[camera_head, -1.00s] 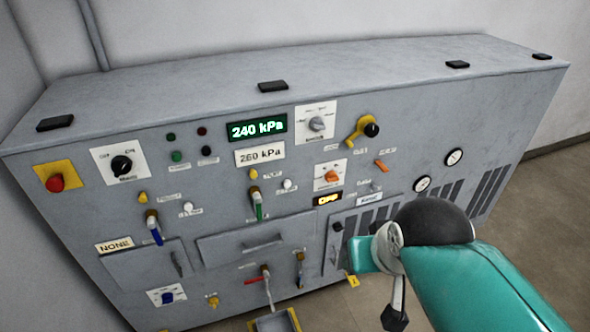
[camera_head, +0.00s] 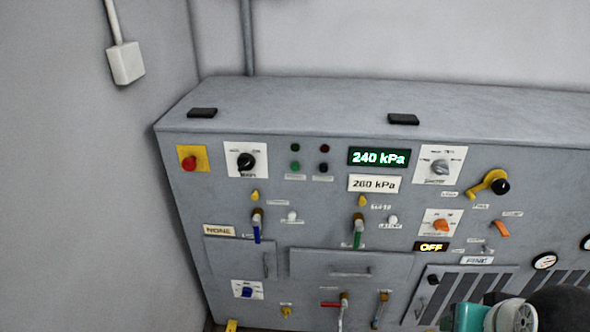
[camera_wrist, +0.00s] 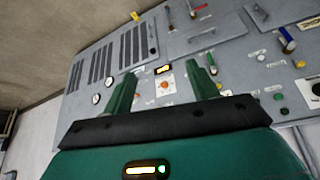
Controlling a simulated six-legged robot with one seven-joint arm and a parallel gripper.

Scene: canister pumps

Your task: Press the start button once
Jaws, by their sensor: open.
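A green round button (camera_head: 295,166) sits on the grey panel, left of a black button (camera_head: 322,167). Its label is too small to read, so I cannot confirm it is the start button. Dark green (camera_head: 295,147) and dark red (camera_head: 324,148) round lamps sit above the pair. The green button also shows at the right of the wrist view (camera_wrist: 278,96). My gripper (camera_wrist: 161,70) is open and empty in the wrist view, its fingers toward the panel and well to the side of the button. The head view shows only part of my arm at the lower right.
A red emergency button (camera_head: 189,163) and a black selector knob (camera_head: 246,161) lie left of the green button. A lit display (camera_head: 379,157) reads 240 kPa. Levers, including a blue-handled one (camera_head: 257,232), stick out below. A wall stands close on the left.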

